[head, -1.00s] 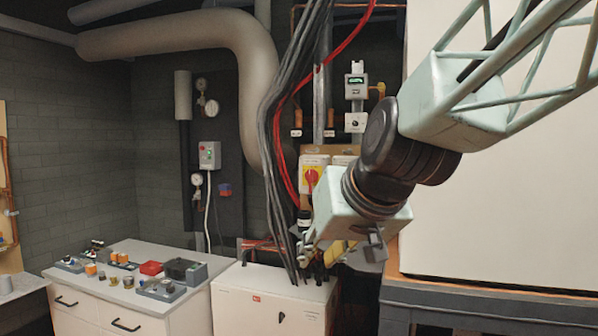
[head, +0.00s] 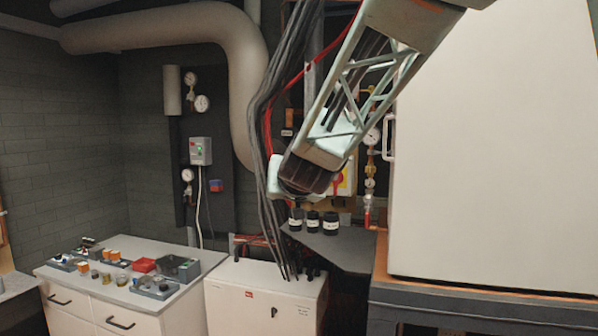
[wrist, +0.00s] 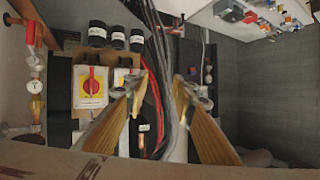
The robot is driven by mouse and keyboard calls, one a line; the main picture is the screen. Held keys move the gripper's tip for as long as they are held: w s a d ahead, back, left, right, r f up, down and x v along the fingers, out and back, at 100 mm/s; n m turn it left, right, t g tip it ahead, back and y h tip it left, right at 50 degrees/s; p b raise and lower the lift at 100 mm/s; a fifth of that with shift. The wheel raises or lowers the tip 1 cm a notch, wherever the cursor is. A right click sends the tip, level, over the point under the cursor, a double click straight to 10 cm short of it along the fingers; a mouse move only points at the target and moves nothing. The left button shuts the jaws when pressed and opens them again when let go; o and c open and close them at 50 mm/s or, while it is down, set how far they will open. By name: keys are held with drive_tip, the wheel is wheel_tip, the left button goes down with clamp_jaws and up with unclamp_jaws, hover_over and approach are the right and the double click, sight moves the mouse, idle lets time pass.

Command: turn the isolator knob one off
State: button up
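One isolator knob (wrist: 91,86) is in plain sight at the left. The other isolator (wrist: 121,77) is mostly hidden behind a finger. I cannot read which is number one. In the head view one red knob (head: 339,180) shows beside my arm; the other is hidden. My gripper (wrist: 158,88) is open and empty, its two fingers apart with dark cables beyond the gap. Both isolators lie to the left of the gap. My gripper is hidden in the head view.
Dark cables (head: 264,130) and a red hose (wrist: 153,85) run close by. Several black jars (head: 312,220) stand on a dark shelf (head: 350,248) near the isolators. A white cabinet (head: 250,300) stands below. A large pale unit (head: 490,150) fills the right.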

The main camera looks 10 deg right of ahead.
drive_tip(key=w+d+m+t+h+p, duration=0.2)
drive_tip(key=w+h+p, duration=0.5)
drive_tip(key=w, duration=1.1)
drive_tip(key=shift+d+r+m+h, duration=0.15)
drive_tip(key=shift+d+m+h, duration=0.55)
drive_tip(key=shift+m, duration=0.3)
drive_tip(key=shift+w, duration=0.15)
drive_tip(key=p+x, duration=0.1)
drive_tip(key=x, duration=1.2)
drive_tip(key=shift+w+r+p, duration=0.15)
drive_tip(key=shift+w+p, duration=0.15)
drive_tip(key=shift+p, duration=0.1)
drive_tip(key=shift+d, duration=0.15)
drive_tip(key=shift+c, duration=0.7)
clamp_jaws()
